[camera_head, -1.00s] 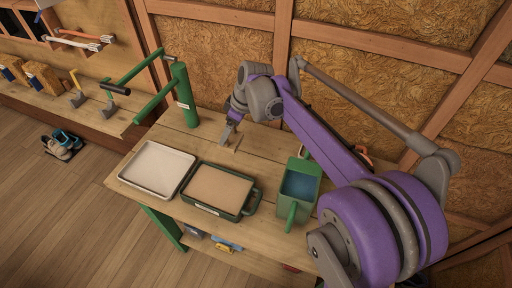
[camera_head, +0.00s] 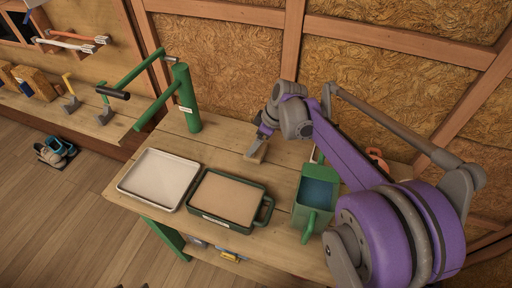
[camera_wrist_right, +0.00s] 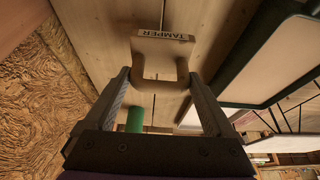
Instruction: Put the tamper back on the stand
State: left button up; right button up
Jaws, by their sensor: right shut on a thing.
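A light wooden tamper (camera_head: 255,155) shows below my right gripper (camera_head: 262,138) in the head view, over the back middle of the workbench. In the right wrist view the wooden piece (camera_wrist_right: 160,47) bears the label "TAMPER" and has a handle-like opening. The fingers of my right gripper (camera_wrist_right: 160,85) are shut on it from both sides. Whether its underside touches the bench is hidden. I cannot clearly make out a separate stand; a green post (camera_head: 187,100) with a small label stands on the bench, left of the gripper. My left gripper is not in view.
The workbench (camera_head: 225,157) bears a white tray (camera_head: 157,180), a green-rimmed tray (camera_head: 228,198) of tan material and a green container (camera_head: 317,195) with a handle. An insulated wall (camera_head: 220,55) rises behind. Bare bench lies between the post and the gripper.

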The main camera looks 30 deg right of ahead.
jog(key=shift+f, duration=1.4)
jog(key=shift+f, duration=0.1)
jog(key=o, duration=1)
jog(key=p+v, duration=0.1)
jog(key=v, duration=1.1)
